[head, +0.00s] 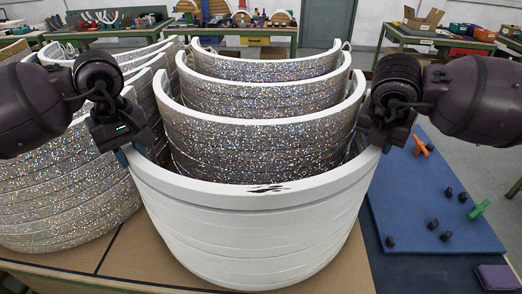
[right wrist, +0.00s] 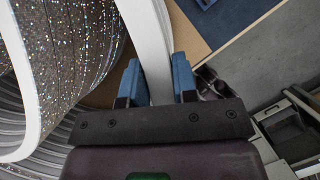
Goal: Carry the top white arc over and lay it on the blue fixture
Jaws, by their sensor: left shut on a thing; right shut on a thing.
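The top white arc (head: 255,192) lies at the front of a stack of white arcs (head: 260,245), with a dark scuff on its top edge. My left gripper (head: 126,153) is shut on the arc's left end. My right gripper (head: 381,142) is shut on its right end. In the right wrist view the blue fingers of my right gripper (right wrist: 157,85) stand on both sides of the white arc (right wrist: 147,42). I cannot tell whether the arc is apart from the stack below. The blue fixture (head: 422,195) is a flat board to the right, with dark pegs and orange and green clamps.
More stacks of glitter-faced arcs (head: 262,135) stand right behind and to the left (head: 60,195). The stacks rest on a brown board (head: 345,268). A dark purple block (head: 496,277) lies at the fixture's front right corner. Workbenches line the back.

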